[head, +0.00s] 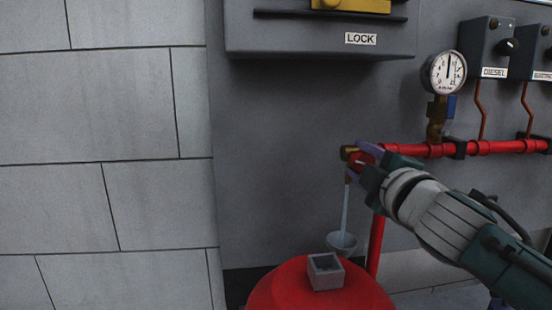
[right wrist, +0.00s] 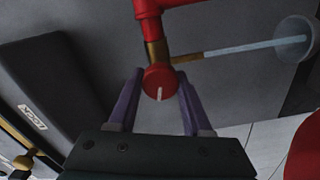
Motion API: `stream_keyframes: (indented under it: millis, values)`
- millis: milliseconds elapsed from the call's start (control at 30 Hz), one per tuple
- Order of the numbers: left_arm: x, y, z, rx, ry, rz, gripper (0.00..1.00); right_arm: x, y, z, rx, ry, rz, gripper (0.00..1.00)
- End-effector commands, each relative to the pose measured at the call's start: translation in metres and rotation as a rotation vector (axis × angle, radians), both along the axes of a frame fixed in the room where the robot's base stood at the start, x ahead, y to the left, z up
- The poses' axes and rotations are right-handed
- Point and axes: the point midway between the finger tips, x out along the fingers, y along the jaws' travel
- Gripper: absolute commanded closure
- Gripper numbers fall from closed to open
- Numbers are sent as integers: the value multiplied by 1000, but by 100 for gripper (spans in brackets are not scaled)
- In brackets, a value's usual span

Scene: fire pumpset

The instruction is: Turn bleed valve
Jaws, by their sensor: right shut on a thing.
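The bleed valve's red round knob (right wrist: 160,82) sits on a brass body (right wrist: 155,51) at the end of the red pipe. A white line on the knob points towards my gripper's palm in the right wrist view. My right gripper (head: 366,163) is shut on the knob, with a purple finger on each side, as the right wrist view (right wrist: 157,98) also shows. In the head view my fingers partly cover the knob. A pale blue streak, like water, runs from the brass outlet (head: 348,153) down to a grey cup (head: 341,243). My left gripper is not in view.
A red rounded body (head: 275,285) with a small grey open box (head: 325,272) stands below the valve. A gauge (head: 443,72) and a DIESEL box (head: 485,50) are up right. A grey LOCK box (head: 320,35) juts out above. Block wall is left.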

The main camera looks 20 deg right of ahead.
Motion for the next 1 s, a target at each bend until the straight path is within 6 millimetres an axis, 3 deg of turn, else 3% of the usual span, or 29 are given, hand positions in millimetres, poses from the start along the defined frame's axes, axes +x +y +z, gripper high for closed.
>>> stream_keyframes:
  millis: [400, 933, 967, 1000]
  values:
    - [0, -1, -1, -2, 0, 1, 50, 0, 0, -1, -180, 43, 0, 100]
    - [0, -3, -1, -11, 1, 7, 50, 0, 0, -1, -202, 49, 0, 100]
    - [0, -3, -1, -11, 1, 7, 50, 0, 0, -1, -202, 49, 0, 49]
    - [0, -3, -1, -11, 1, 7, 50, 0, 0, -1, -202, 49, 0, 45]
